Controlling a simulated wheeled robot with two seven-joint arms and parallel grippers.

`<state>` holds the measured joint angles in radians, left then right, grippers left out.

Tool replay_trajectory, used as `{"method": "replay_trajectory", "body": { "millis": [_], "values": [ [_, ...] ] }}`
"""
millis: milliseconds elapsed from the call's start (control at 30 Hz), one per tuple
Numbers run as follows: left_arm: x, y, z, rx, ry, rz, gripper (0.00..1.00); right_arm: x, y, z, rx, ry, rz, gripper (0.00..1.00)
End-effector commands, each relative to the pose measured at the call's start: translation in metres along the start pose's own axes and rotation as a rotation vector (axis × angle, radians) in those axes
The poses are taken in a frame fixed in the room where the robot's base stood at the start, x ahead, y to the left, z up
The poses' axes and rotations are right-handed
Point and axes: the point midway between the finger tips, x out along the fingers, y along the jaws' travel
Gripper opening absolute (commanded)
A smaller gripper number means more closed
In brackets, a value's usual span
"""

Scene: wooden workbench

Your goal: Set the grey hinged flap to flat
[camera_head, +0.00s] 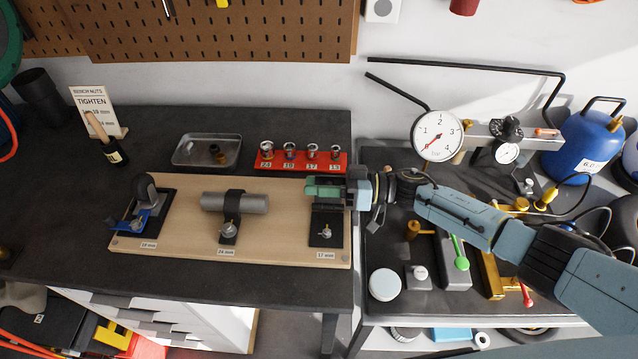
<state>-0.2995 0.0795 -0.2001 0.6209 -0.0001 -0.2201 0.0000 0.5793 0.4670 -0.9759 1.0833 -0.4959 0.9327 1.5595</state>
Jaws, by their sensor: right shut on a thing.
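My right gripper (325,189) reaches in from the right over the 17 mm station at the board's right end. It is shut on the grey hinged flap (322,181). The fingers cover most of the flap, so its hinge and exact angle cannot be made out. Below the fingers, the station's dark base plate (327,213) lies on the board, with a small metal wing nut (325,233) near its front. My left gripper is not in view.
The wooden board (275,240) also carries a grey pipe under a dark strap (250,203) and a blue clamp (125,220). A red socket rack (300,158) and metal tray (207,150) stand behind. A gauge (437,136) and fittings crowd the right bench.

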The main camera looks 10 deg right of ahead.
Motion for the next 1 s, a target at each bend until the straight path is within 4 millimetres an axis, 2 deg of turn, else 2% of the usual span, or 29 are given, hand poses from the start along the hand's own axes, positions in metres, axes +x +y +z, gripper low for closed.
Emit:
{"method": "replay_trajectory", "body": {
  "millis": [33,167,433,567,667,1000],
  "values": [
    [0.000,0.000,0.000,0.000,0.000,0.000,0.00,0.001,-0.003,0.003,0.007,-0.003,-0.008,0.32],
    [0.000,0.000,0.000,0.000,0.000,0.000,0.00,0.001,-0.002,0.002,0.004,-0.002,-0.006,0.47],
    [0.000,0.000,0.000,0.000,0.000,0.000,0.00,-0.001,-0.001,0.001,0.001,-0.001,-0.002,0.47],
    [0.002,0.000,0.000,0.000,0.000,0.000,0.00,-0.010,0.000,0.001,0.001,-0.001,0.000,0.47],
    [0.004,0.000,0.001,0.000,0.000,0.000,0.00,-0.027,0.000,0.002,0.000,-0.003,0.000,0.47],
    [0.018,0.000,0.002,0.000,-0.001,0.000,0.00,-0.102,0.000,0.003,0.002,-0.003,-0.001,0.47]
  ]
}}
